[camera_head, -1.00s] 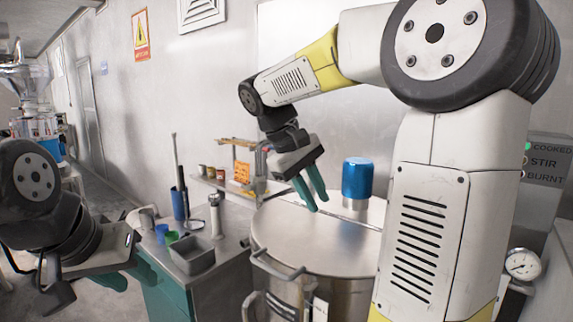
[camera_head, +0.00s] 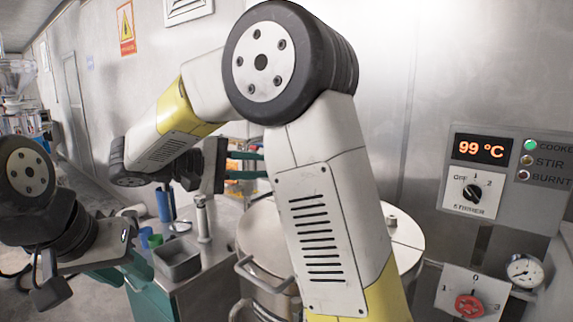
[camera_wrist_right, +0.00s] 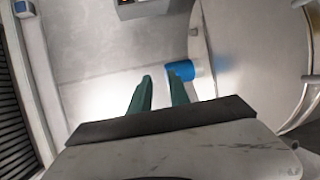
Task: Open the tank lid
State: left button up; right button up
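The steel tank's lid (camera_head: 259,222) lies flat on the tank in the head view, its middle hidden by my right arm. My left gripper (camera_head: 122,272) is open and empty at the lower left, away from the tank.
A control panel (camera_head: 505,178) reading 99 °C is on the right wall. A red valve knob (camera_head: 469,306) and a gauge (camera_head: 524,270) sit below it.

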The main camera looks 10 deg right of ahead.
jog(key=x, duration=0.8)
jog(key=shift+d, duration=0.2)
jog(key=shift+c, duration=0.2)
grip_shut()
dwell(1.0)
